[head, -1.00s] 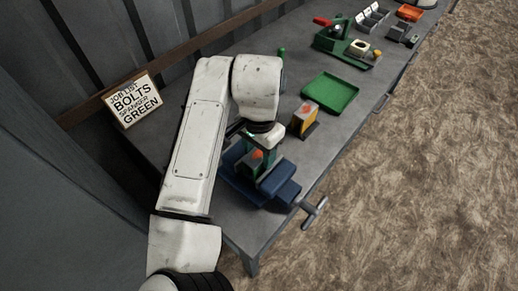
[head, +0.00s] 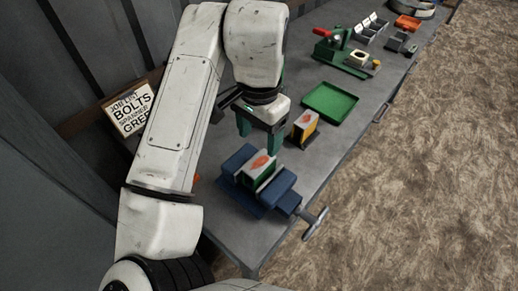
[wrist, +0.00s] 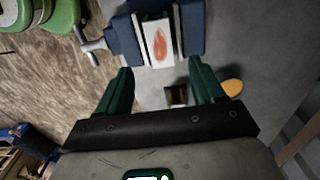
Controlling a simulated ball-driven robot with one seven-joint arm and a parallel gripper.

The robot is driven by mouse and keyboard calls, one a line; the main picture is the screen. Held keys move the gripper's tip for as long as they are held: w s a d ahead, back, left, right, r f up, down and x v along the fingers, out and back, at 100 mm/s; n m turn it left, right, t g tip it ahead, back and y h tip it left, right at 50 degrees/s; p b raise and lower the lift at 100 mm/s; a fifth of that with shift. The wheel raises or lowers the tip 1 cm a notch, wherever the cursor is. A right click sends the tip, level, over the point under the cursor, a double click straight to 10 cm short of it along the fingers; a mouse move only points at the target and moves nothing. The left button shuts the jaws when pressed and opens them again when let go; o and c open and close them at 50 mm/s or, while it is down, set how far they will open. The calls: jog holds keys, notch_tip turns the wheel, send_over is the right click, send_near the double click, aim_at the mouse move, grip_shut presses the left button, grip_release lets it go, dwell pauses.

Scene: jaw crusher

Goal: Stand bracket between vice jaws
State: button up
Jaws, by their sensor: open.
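The bracket (head: 258,168), a block with a green side and a pale top marked orange-red, stands upright between the jaws of the blue vice (head: 284,182). In the wrist view the bracket (wrist: 160,42) shows from above between the two blue jaws (wrist: 190,28), with narrow pale strips along its sides. My gripper (head: 259,132) has green fingers, is open and empty, and is above and behind the vice, apart from the bracket. In the wrist view my gripper (wrist: 160,74) has its fingers spread short of the vice. The bracket's lower part is hidden by the vice.
The vice handle (head: 315,222) sticks out past the bench edge. A sign (head: 131,108) leans at the wall, partly behind my arm.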

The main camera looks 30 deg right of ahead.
jog(key=shift+r, duration=1.5)
